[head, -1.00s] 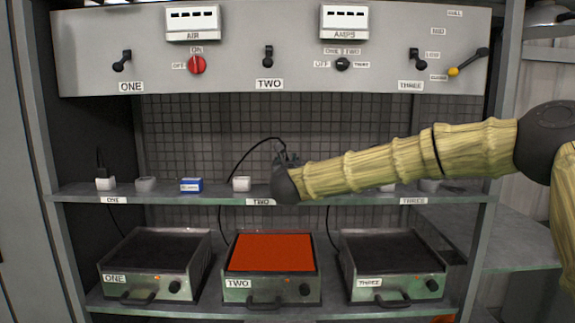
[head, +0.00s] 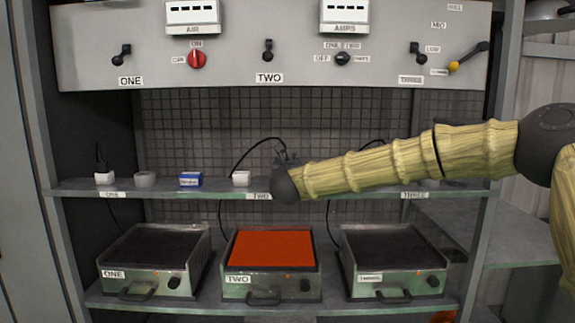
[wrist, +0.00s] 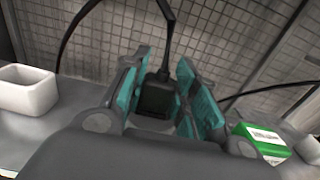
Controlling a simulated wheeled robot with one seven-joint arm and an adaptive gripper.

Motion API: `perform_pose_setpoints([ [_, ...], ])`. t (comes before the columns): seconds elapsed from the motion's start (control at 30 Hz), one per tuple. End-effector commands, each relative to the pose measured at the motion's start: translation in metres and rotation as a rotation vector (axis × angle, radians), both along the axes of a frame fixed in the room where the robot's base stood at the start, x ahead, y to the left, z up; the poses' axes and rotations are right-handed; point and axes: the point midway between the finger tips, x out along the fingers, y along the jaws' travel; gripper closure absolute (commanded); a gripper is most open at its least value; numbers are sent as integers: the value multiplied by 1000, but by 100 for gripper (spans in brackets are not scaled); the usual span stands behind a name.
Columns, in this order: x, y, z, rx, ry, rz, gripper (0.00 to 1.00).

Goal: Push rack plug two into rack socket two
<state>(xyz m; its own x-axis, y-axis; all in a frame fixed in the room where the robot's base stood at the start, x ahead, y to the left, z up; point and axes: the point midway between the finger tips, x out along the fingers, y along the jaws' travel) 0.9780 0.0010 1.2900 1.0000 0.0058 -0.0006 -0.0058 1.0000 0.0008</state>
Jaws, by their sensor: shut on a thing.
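My gripper (head: 285,158) is at the middle shelf, just right of the TWO label (head: 259,197). In the wrist view its teal-padded fingers (wrist: 160,88) are shut on a black plug (wrist: 157,98), taken to be rack plug two, with a black cable running up from its top. The plug's lower end is hidden by my gripper, so I cannot tell what it touches. A white open-topped block (head: 241,179), probably rack socket two, stands left of my gripper. It shows empty and apart from the plug in the wrist view (wrist: 28,88).
Left on the shelf (head: 215,191) are a blue box (head: 190,179), a grey round holder (head: 145,179) and a white block with a plug (head: 105,178). A green box (wrist: 262,143) stands right of my gripper. Hotplate two (head: 270,248) below glows orange.

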Motion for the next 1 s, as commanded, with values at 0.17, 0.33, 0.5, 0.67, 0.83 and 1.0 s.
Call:
perform_pose_setpoints([
  [0.17, 0, 0, -1, 0, 0, 0, 54],
  [0.33, 0, 0, -1, 0, 0, 0, 47],
  [0.5, 0, 0, -1, 0, 0, 0, 47],
  [0.67, -9, 0, -1, 0, 1, 1, 47],
  [0.83, -35, 0, -1, 0, 1, 2, 47],
  [1.0, -67, 0, -1, 1, 1, 2, 47],
])
